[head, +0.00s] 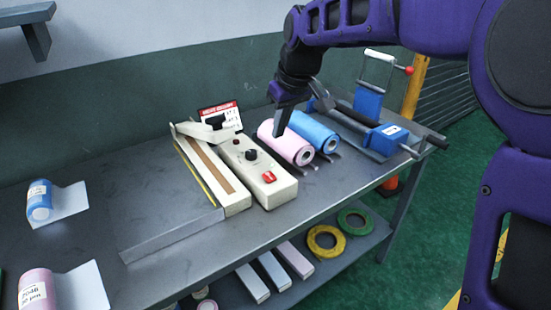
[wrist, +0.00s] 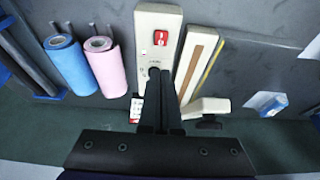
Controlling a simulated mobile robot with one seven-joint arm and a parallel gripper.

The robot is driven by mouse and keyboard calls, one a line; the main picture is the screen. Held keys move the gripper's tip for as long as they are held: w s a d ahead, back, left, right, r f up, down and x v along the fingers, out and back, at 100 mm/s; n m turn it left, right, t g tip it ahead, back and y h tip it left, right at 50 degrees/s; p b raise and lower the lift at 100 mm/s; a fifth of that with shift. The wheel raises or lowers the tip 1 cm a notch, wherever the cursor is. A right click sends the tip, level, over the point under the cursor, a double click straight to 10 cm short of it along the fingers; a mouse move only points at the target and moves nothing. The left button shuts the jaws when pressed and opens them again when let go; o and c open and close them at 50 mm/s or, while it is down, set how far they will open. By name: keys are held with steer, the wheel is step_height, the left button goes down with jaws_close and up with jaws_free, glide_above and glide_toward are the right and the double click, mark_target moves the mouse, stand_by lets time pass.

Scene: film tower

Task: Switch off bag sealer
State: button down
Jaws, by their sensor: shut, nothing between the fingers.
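The bag sealer (head: 232,204) is a long cream unit with a brown sealing strip and a control box (head: 281,188) along its right side. The box carries a red switch (head: 269,177) at its near end and a dark knob (head: 251,155) farther back. In the wrist view the red switch (wrist: 160,38) shows as a red rocker with white marks. In the wrist view my gripper (wrist: 160,72) points over the control box, apart from the switch in the picture, and covers part of the box.
A pink roll (head: 284,142) and a blue roll (head: 312,130) lie right of the sealer. A small sign (head: 221,115) stands behind it. A blue clamp device (head: 385,140) sits at the table's right end.

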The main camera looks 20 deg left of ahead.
steer(key=shift+s, duration=0.1)
steer(key=shift+f, duration=0.1)
steer(key=b, duration=0.2)
glide_toward(267, 173)
steer(key=x, duration=0.6)
steer(key=shift+f, duration=0.35)
steer(key=shift+r+p, duration=0.15)
steer(key=shift+p, duration=0.15)
